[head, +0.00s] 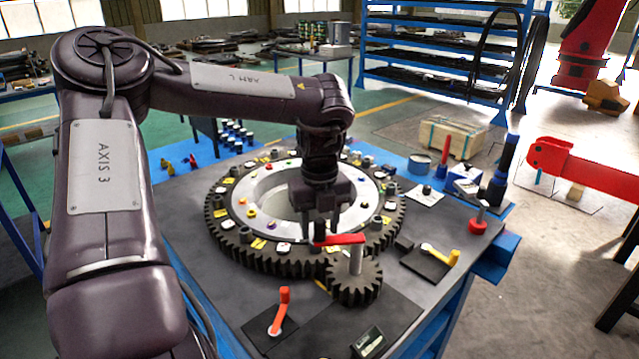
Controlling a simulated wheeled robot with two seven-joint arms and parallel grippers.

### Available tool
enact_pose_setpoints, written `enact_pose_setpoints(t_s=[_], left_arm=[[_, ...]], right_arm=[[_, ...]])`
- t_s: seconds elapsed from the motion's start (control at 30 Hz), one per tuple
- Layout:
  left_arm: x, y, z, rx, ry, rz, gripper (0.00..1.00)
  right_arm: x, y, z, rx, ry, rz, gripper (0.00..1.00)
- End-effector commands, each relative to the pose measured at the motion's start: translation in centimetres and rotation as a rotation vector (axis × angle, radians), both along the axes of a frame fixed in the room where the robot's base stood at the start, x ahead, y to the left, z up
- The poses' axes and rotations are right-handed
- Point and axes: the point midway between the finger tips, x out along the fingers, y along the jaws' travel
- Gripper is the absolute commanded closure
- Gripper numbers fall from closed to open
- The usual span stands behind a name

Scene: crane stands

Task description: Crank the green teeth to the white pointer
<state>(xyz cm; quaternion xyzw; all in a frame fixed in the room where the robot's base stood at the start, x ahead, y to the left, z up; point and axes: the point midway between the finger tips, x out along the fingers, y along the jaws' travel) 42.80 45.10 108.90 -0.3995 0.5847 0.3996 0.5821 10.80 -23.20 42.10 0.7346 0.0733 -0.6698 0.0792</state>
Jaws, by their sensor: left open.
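A large dark toothed ring (233,240) with a pale inner ring lies flat on the grey table. A small dark pinion (356,287) meshes with it at the front right. A red crank arm (345,239) tops the pinion's pale upright shaft (356,262) and points left. My left gripper (320,232) points down, open, with its fingertips at the crank's left end; I cannot tell whether they touch it. I cannot make out the green teeth or white pointer clearly. My right gripper is not in view.
An orange-red lever (282,308) stands at the front, and a yellow lever (440,253) on a dark plate (425,264) at the right. Small coloured parts sit on the ring. A wooden crate (450,137) is behind.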

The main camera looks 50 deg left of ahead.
Motion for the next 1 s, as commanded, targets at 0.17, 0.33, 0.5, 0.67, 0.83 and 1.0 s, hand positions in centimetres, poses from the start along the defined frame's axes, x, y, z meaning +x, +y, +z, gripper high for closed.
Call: enact_pose_setpoints(t_s=[0.17, 0.33, 0.5, 0.67, 0.83, 1.0], left_arm=[[0.1, 0.0, 0.6, 0.003, -0.004, -0.001, 0.55], [0.1, 0.1, 3.1, 0.004, -0.007, 0.000, 0.55], [0.1, 0.1, 6.0, 0.004, -0.004, 0.001, 0.55], [0.0, 0.1, 7.5, 0.002, -0.001, 0.001, 0.55], [0.0, 0.0, 7.8, -0.001, 0.000, 0.001, 0.55], [0.0, 0.0, 7.8, 0.000, 0.000, 0.000, 0.55]], right_arm=[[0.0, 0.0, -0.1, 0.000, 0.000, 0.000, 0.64], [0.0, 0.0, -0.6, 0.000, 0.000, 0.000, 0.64], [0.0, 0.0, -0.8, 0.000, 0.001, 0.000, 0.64], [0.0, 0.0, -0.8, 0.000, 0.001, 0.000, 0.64], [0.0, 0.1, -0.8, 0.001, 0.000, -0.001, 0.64], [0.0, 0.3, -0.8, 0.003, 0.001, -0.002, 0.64]])
